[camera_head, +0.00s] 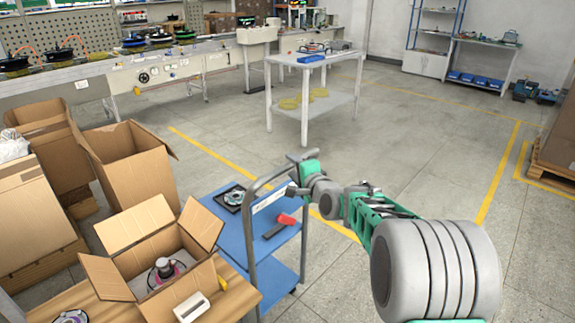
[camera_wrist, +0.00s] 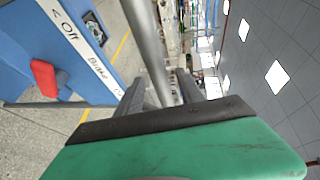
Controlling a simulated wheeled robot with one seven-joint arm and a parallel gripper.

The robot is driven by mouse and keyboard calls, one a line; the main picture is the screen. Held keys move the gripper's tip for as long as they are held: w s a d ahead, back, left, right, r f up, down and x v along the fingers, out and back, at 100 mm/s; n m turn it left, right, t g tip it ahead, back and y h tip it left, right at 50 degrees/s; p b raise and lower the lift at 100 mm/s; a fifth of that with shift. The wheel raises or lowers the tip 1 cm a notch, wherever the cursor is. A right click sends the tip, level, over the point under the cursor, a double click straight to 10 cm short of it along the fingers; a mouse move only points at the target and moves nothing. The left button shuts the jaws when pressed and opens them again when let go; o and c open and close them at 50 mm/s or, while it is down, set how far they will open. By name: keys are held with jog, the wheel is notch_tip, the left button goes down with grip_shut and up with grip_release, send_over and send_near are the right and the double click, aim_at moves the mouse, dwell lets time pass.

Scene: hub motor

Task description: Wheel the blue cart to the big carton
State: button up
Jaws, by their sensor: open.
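The blue cart (camera_head: 262,232) stands at the centre bottom in the head view, with a grey tubular handle (camera_head: 254,205). Its blue deck and white label strip (camera_wrist: 75,35) show in the wrist view. My gripper (camera_head: 299,156) is open at the upper end of the handle. In the wrist view the grey handle bar (camera_wrist: 147,38) runs between my two dark fingers (camera_wrist: 161,84); contact cannot be told. A large carton (camera_head: 560,125) on a pallet is cut off at the right edge. Open cartons (camera_head: 128,160) stand at the left; which is the big carton is unclear.
A wooden table (camera_head: 238,297) with an open box (camera_head: 150,245) is close left of the cart. A white table (camera_head: 317,88) stands beyond. The floor (camera_head: 420,150) towards the right is clear.

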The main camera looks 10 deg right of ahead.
jog(key=x, duration=0.5)
jog(key=shift+w+a, duration=0.1)
jog(key=shift+a, duration=0.1)
jog(key=shift+c, duration=0.3)
jog(key=shift+f, duration=0.1)
grip_shut()
dwell(0.8)
